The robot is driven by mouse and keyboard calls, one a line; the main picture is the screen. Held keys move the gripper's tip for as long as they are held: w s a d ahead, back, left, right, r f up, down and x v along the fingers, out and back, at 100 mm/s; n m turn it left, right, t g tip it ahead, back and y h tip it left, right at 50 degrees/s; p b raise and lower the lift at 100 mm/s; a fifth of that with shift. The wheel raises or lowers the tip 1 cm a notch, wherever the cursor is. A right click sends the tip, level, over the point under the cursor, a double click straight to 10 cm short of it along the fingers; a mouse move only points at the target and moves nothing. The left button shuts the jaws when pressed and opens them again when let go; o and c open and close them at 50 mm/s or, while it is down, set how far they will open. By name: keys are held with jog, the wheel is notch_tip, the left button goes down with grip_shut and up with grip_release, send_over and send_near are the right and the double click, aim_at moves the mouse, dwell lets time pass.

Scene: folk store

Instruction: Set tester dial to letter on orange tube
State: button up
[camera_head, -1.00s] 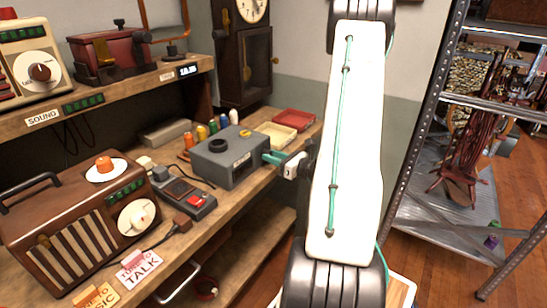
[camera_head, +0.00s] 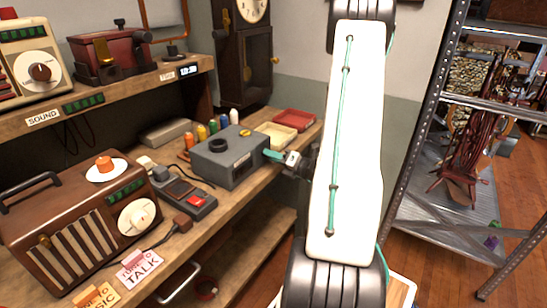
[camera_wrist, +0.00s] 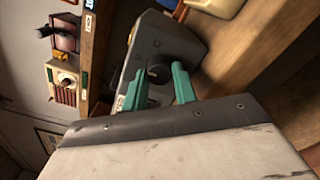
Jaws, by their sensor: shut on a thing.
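The tester is a grey box (camera_head: 228,168) on the workbench, with a dark ring and a yellow part on its top. Its dark round dial (camera_wrist: 160,73) shows on the face towards me in the wrist view. My gripper's teal fingers (camera_wrist: 159,82) are shut on this dial, one on each side. In the head view my gripper (camera_head: 273,155) is at the tester's right end, and the dial is hidden there.
A cream tray (camera_head: 277,134) and a red tray (camera_head: 293,119) lie behind the tester. A black device with a red button (camera_head: 186,193) and a brown radio (camera_head: 80,225) stand to its left. A metal shelf rack (camera_head: 415,155) stands at the right.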

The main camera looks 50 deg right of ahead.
jog(key=shift+m, duration=0.5)
jog(key=o, duration=1)
jog(key=s, duration=0.7)
jog(key=shift+s+d, duration=0.35)
jog(key=shift+s, duration=0.05)
